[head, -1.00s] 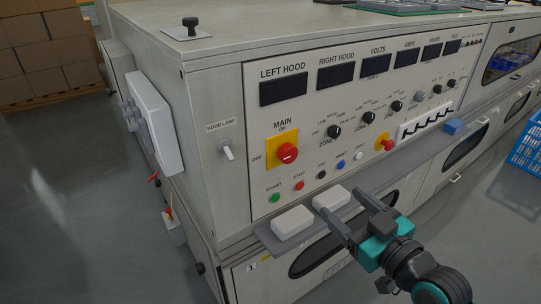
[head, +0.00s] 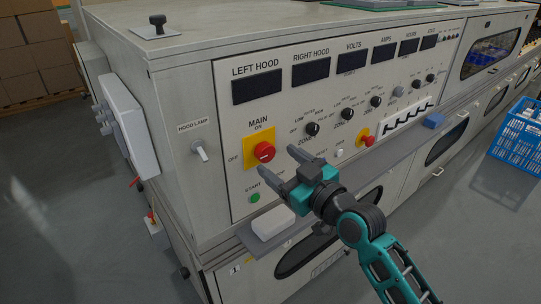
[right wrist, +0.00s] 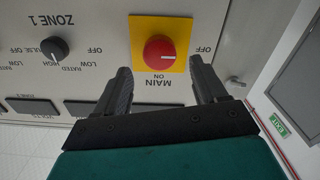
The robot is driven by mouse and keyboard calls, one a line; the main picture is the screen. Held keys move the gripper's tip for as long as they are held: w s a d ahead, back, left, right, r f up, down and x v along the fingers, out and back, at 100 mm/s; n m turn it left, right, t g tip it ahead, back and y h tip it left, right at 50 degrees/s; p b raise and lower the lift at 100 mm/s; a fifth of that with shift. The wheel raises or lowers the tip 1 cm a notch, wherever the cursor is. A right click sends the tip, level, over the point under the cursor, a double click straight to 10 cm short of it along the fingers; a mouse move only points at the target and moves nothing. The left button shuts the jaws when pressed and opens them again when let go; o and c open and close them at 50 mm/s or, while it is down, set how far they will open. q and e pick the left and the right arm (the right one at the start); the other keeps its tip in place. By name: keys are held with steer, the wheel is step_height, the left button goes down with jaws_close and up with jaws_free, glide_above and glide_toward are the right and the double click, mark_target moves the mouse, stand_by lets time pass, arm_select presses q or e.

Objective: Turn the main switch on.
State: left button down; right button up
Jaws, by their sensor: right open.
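The main switch (head: 264,151) is a round red knob on a yellow plate, marked ON above and OFF at its left, on the front panel's left part. It shows upside down in the right wrist view (right wrist: 159,51), where a pale mark on the knob lies towards the OFF side. My right gripper (head: 278,163) is open and empty, in front of the panel just below and right of the knob. In the right wrist view, its fingertips (right wrist: 161,66) flank the yellow plate, with the knob between and beyond them. My left gripper is not in view.
The hood lamp switch (head: 200,150) is left of the main switch. A green START button (head: 254,198) sits below. A red emergency knob (head: 366,141) and zone knobs (head: 312,128) are to the right. A grey shelf (head: 385,158) with a white block (head: 272,222) juts out underneath.

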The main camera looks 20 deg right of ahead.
mark_target(268, 153)
steer(key=shift+x, duration=2.05)
steer(key=shift+c, duration=1)
steer(key=c, duration=0.9)
steer(key=shift+o, duration=0.2)
